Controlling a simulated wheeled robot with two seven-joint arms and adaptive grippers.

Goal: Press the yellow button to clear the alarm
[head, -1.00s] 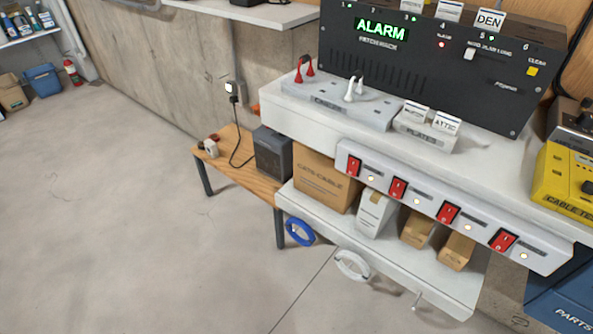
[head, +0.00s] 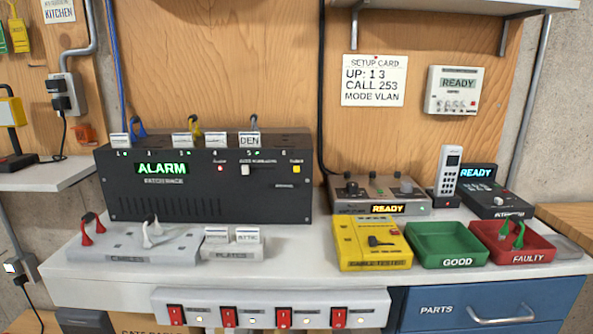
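The yellow button (head: 296,169) is a small square at the right end of the front face of the black patch rack (head: 200,205). The rack's green display (head: 162,168) reads ALARM. A small red light (head: 219,169) glows left of a white slider (head: 245,169) on the same face. Nothing covers the button. Neither of my grippers is in the head view.
On the white bench stand a grey cable tray (head: 130,254), a plates holder (head: 232,253), a yellow cable tester (head: 372,258), a green bin (head: 447,259) and a red bin (head: 480,257). Red switches line a strip (head: 200,297) along the bench front.

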